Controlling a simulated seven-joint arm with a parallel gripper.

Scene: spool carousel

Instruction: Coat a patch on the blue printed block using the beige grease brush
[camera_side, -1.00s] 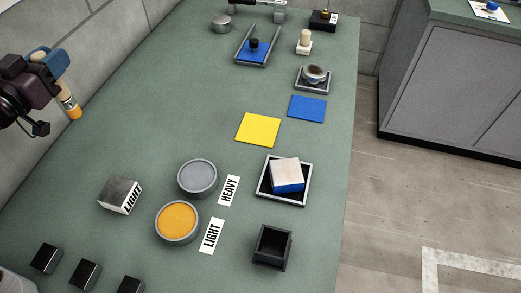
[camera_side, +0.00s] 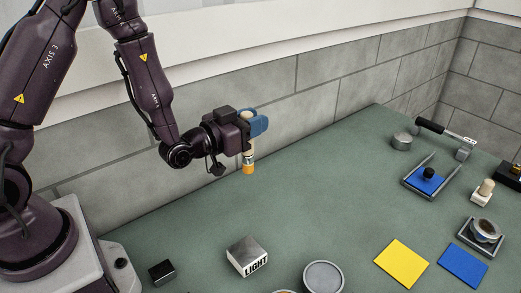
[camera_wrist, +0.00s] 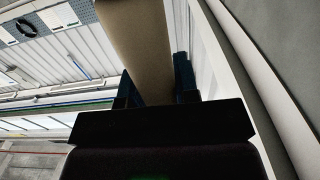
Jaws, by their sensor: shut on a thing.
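My gripper (camera_side: 256,124) is shut on the beige grease brush (camera_side: 247,148), high above the back left of the green table. The brush hangs with its orange tip down, touching nothing. In the wrist view its beige handle (camera_wrist: 140,55) stands between my dark gripper's fingers (camera_wrist: 153,95).
Yellow (camera_side: 402,263) and blue (camera_side: 463,265) squares lie at right. A blue piece with a black knob (camera_side: 427,181) sits in a rail fixture. The table's middle is clear.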

